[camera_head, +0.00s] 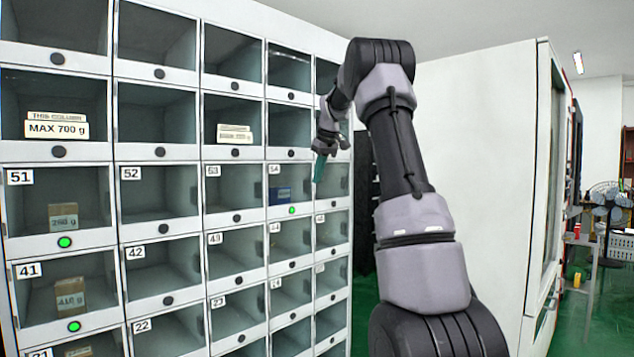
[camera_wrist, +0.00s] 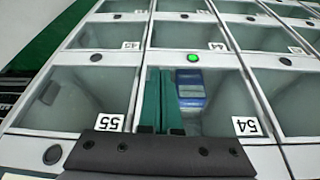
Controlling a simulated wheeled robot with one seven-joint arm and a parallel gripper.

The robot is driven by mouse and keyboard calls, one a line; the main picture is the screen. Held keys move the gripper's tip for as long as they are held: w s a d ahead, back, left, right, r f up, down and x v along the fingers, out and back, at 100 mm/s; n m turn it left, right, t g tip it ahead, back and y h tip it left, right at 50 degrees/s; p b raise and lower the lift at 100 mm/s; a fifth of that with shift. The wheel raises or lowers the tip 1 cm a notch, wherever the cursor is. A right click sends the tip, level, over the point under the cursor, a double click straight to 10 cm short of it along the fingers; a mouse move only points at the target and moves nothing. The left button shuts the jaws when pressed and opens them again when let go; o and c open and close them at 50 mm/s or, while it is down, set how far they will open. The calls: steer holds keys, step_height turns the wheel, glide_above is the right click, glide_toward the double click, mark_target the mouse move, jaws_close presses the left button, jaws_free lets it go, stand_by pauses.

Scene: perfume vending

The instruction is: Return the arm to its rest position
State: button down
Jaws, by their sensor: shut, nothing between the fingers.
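My gripper (camera_head: 321,165) is in front of the right-hand columns of the locker wall, near the compartments marked 54 and 55. Its green fingers are together with nothing between them; they also show in the wrist view (camera_wrist: 163,100). My arm is raised and bent at the elbow, with the forearm reaching left toward the lockers. A blue box (camera_head: 280,194) sits inside compartment 54, apart from my fingers; it also shows in the wrist view (camera_wrist: 191,90).
The locker wall (camera_head: 158,152) fills the left side, with several boxes in its compartments. Green lamps are lit under several compartments. A large white cabinet (camera_head: 480,130) stands behind my arm. A fan (camera_head: 608,200) and a small table (camera_head: 590,242) are at far right.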

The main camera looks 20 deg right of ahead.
steer(key=d+v, duration=0.1)
steer(key=v, duration=0.7)
steer(key=s+a+r+m, duration=0.2)
steer(key=s+a, duration=0.5)
steer(key=s, duration=0.3)
steer(key=s+a+f+m+t, duration=0.1)
steer(key=s+a+f, duration=0.2)
steer(key=s, duration=0.6)
steer(key=s+a+f+m+t, duration=0.1)
steer(key=s+a+f, duration=0.3)
steer(key=s, duration=0.5)
steer(key=s+a+f+m+t+y, duration=0.1)
steer(key=s+a+f+m, duration=0.2)
steer(key=s+f, duration=0.3)
steer(key=s+a, duration=0.1)
steer(key=s, duration=0.2)
steer(key=shift+s+a, duration=0.2)
steer(key=shift+s, duration=0.1)
steer(key=shift+f, duration=0.1)
